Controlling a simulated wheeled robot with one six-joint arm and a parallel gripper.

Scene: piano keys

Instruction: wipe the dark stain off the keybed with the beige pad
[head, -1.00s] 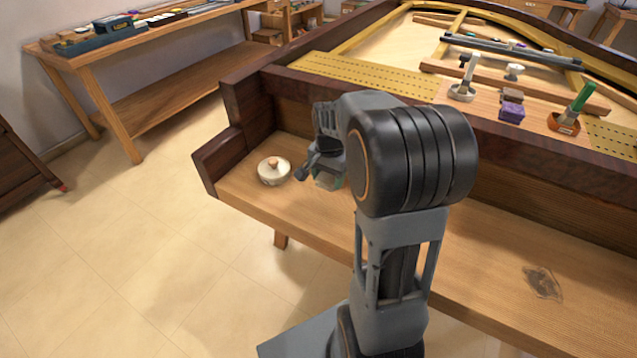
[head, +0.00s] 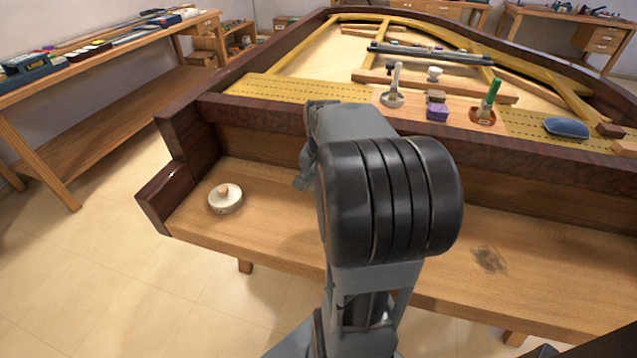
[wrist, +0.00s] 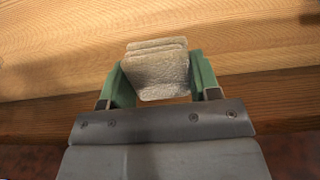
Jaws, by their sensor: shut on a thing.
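The dark stain (head: 489,260) is a brown smudge on the wooden keybed (head: 420,240), to the right of my arm in the head view. In the wrist view my gripper (wrist: 157,80) has its green fingers on both sides of the beige pad (wrist: 156,72) and is shut on it. Bare wood grain shows beyond the pad, and no stain shows there. I cannot tell whether the pad touches the wood. In the head view my arm hides the pad and the fingertips.
A round cream pot with a knob (head: 225,198) sits at the keybed's left end. A brush in a dish (head: 393,92), a purple block (head: 437,107), a green-handled tool (head: 487,103) and a blue item (head: 566,127) stand on the ledge behind. The keybed's right part looks clear.

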